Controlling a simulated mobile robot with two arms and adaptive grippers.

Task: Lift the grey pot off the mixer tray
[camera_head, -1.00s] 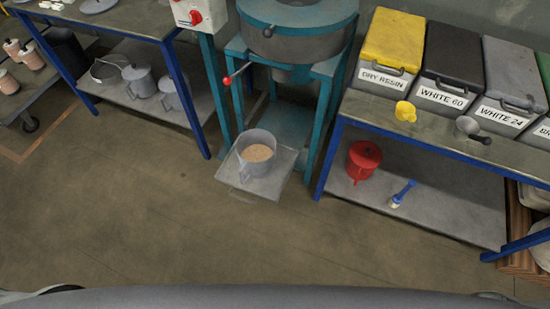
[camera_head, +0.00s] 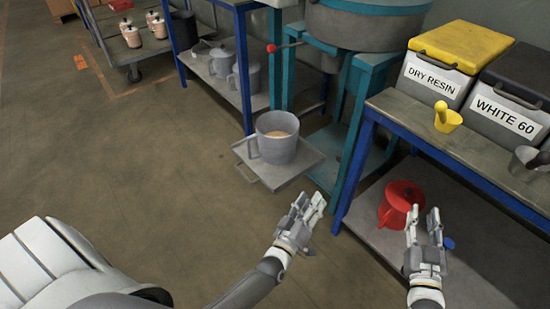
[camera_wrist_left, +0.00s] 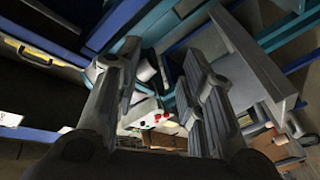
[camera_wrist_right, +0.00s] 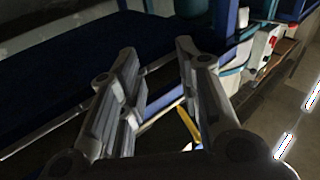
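The grey pot (camera_head: 277,140) stands upright on the mixer tray (camera_head: 262,178), with tan material inside it. Its handle shows on its left side. My left gripper (camera_head: 308,202) is in front of the tray, to the lower right of the pot and apart from it. Its fingers are spread and empty in the left wrist view (camera_wrist_left: 165,70). My right gripper (camera_head: 424,222) is farther right, in front of the shelf with the red pot. Its fingers are apart with nothing between them in the right wrist view (camera_wrist_right: 155,65).
The teal mixer frame (camera_head: 345,130) rises behind the tray. A blue-legged bench (camera_head: 470,150) with labelled bins stands at right; a red pot (camera_head: 400,200) is on its lower shelf. More grey pots (camera_head: 222,65) sit on a shelf behind. The floor left of the tray is clear.

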